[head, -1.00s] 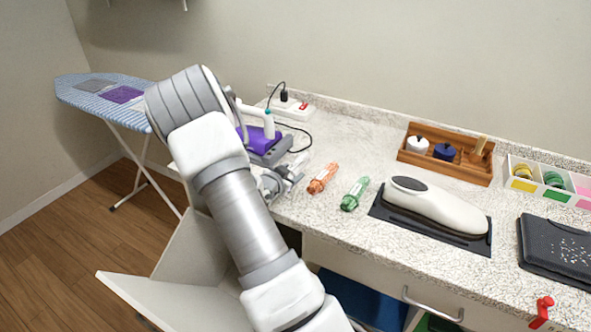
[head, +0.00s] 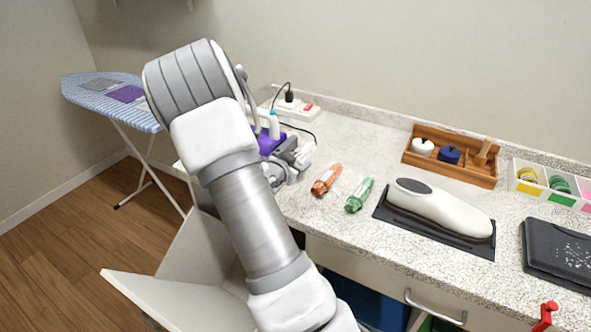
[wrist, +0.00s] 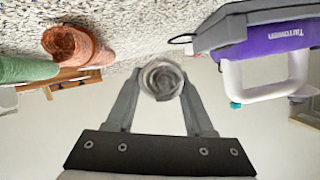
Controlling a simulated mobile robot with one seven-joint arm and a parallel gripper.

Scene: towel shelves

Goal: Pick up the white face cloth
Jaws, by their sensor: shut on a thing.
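The white face cloth (wrist: 161,78) is a rolled, greyish-white bundle seen end-on in the wrist view, between the two fingers of my gripper (wrist: 160,88). The fingers are shut on its sides. In the head view my gripper (head: 291,166) is over the left part of the counter, and a pale bit of the cloth (head: 305,152) shows beside it. The arm hides part of the gripper there. In the wrist view the cloth appears held off the counter, but its exact height is hard to tell.
An orange roll (head: 326,179) and a green roll (head: 359,195) lie just right of my gripper. A purple iron (wrist: 262,48) stands close on the other side. A white shoe-shaped form (head: 440,208) and a wooden caddy (head: 450,170) are further right. A cabinet door (head: 180,298) hangs open below.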

